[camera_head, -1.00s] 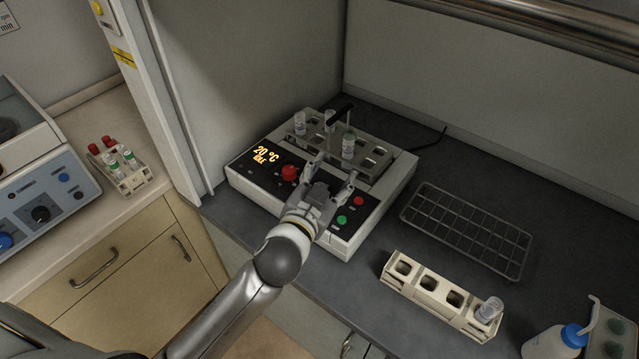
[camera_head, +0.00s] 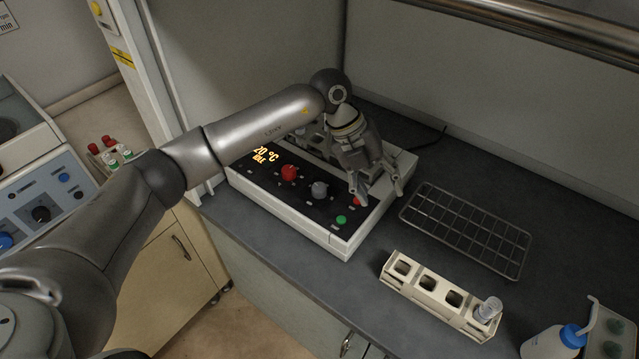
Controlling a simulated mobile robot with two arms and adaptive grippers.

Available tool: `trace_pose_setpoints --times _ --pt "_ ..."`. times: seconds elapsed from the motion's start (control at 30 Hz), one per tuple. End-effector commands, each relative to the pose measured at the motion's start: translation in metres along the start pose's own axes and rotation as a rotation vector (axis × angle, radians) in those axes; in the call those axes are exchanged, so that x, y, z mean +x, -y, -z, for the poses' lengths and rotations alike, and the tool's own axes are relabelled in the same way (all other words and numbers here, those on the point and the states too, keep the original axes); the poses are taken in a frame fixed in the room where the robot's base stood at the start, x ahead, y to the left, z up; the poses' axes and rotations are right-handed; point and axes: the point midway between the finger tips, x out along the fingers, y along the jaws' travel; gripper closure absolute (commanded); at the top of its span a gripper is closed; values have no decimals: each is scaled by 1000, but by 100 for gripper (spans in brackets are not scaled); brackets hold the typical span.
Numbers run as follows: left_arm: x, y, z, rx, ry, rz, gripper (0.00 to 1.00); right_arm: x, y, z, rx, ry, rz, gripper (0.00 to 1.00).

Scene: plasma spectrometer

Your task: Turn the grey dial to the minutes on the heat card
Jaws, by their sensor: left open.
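The grey dial (camera_head: 319,189) is on the front panel of the white heater block (camera_head: 335,240), between a red dial (camera_head: 289,172) and a green button (camera_head: 341,219). The display (camera_head: 265,154) reads 20 °C with a smaller, blurred line below it. My left gripper (camera_head: 378,198) is open and empty, pointing down over the right part of the panel, right of the grey dial and apart from it. A finger partly covers a red button (camera_head: 357,200). My arm hides most of the block's tube rack. I cannot make out a heat card; a cropped card (camera_head: 8,14) shows "min" at the upper left. My right gripper is not in view.
A wire rack (camera_head: 467,230) lies right of the heater. A beige tube rack (camera_head: 440,296) with one tube stands in front. A blue-capped bottle (camera_head: 556,342) is at the lower right. Another instrument (camera_head: 45,190) stands at left.

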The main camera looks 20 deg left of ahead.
Motion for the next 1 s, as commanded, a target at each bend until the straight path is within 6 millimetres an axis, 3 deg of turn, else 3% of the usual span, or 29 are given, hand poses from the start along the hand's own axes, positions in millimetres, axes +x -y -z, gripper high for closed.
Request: trace_pose_setpoints --times 0.03,0.1,0.2,0.37,0.53,1.0 --pt "-18 -21 -18 -33 46 -112 45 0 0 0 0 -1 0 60" --pt "-42 -50 -34 -87 96 -250 45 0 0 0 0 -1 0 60" --pt "-70 -77 -49 -153 150 -385 45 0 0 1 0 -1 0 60" --pt "-88 -96 -56 -202 184 -474 45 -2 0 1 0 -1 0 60" --pt "-72 -105 -58 -205 181 -478 45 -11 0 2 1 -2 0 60" --pt "-3 -140 -68 -202 181 -473 45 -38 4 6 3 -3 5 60"
